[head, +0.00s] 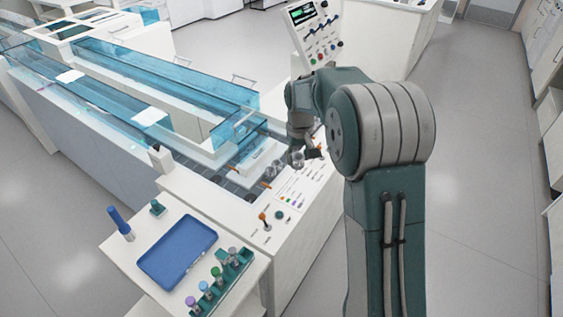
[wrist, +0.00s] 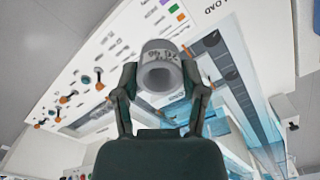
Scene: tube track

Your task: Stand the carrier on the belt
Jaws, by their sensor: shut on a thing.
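My gripper (wrist: 161,90) is shut on the carrier (wrist: 160,74), a short grey cylinder with a dark-marked pale label, in the wrist view. One finger is on each side of it, and its open round end faces the camera. In the head view my gripper (head: 305,151) is over the machine's near end, partly hidden by my arm. Small grey round pieces (head: 277,168) show beside it; I cannot tell which of them is held. The belt (head: 232,183) is a dark strip left of the gripper; it also shows in the wrist view (wrist: 238,88).
A control panel (head: 316,36) stands behind my arm. Blue clear covers (head: 150,72) line the track. An orange-tipped lever (head: 263,217) rises from the near deck. A side table holds a blue tray (head: 178,252) and a rack of capped tubes (head: 236,262).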

